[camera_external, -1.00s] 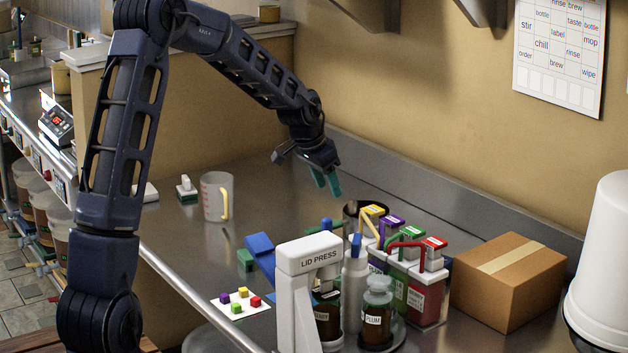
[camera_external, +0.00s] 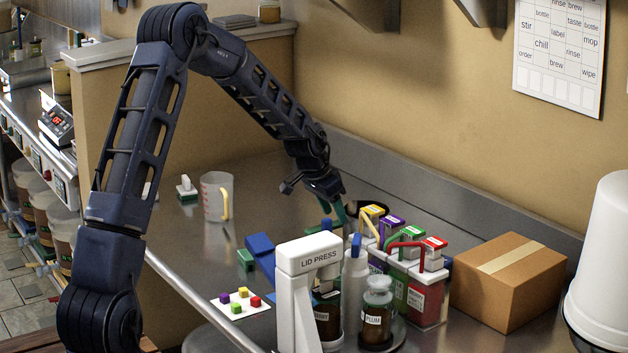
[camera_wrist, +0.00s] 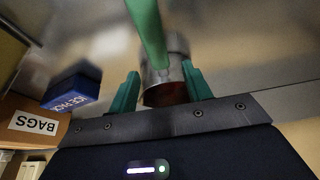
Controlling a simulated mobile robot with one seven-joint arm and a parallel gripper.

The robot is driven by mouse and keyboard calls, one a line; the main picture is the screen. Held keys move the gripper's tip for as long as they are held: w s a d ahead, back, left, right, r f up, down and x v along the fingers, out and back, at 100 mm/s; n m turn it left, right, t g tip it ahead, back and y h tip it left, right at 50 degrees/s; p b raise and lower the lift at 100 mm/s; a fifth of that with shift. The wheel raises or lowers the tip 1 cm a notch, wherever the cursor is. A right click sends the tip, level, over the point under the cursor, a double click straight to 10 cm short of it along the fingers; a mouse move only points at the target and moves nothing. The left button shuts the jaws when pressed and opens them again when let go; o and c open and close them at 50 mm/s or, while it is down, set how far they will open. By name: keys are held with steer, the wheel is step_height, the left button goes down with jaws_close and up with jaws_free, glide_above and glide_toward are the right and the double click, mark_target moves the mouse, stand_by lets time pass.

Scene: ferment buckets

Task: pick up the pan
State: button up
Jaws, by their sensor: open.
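The pan (camera_wrist: 176,62) shows in the wrist view as a round metal body with a dark reddish inside and a long green handle (camera_wrist: 148,32) running up to the top edge. My gripper (camera_wrist: 160,82) is open, with one teal finger on each side of the pan in this view. I cannot tell whether either finger touches it. In the external view my gripper (camera_external: 341,212) points down behind the lid press, close to the back of the carton group. There the pan is mostly hidden by my gripper and the containers.
A cardboard box (camera_external: 508,285) and white bucket (camera_external: 605,260) stand right. A measuring cup (camera_external: 214,197) stands left. The wrist view shows a blue ice pack box (camera_wrist: 72,88).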

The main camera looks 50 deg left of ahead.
mark_target(338, 223)
steer(key=x, duration=0.4)
steer(key=shift+f, duration=0.25)
steer(key=shift+w+a, duration=0.1)
jaws_close()
